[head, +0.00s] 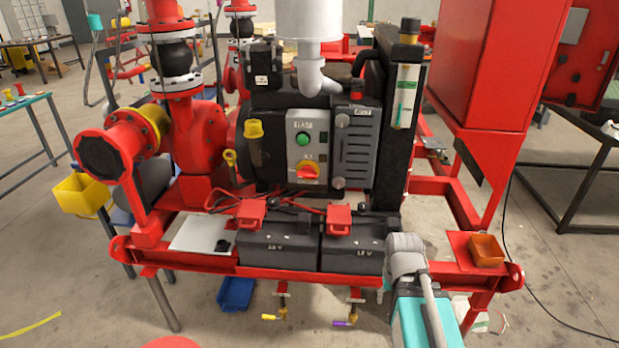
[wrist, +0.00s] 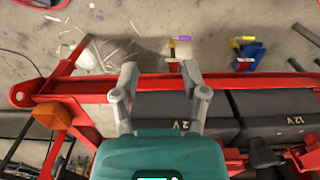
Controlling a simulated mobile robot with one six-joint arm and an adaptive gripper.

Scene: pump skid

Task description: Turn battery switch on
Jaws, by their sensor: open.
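A grey control panel (head: 307,147) on the engine carries a red rotary knob on a yellow plate (head: 308,171), with a green button (head: 302,138) above it. The knob looks turned roughly sideways; its label is too small to read. Two black 12 V batteries (head: 278,254) stand below on the red frame, with red terminal covers (head: 340,218) on top. My gripper (wrist: 164,84) is open and empty in the wrist view, its fingers over the red front beam (wrist: 88,86) beside the batteries. In the head view my arm is at the lower right; the fingertips are not clearly seen.
Valves with yellow (head: 268,317) and purple (head: 341,323) handles hang below the front beam. A red cabinet (head: 500,65) stands at right. A red pump flange (head: 103,155) juts out at left. The floor in front is mostly clear.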

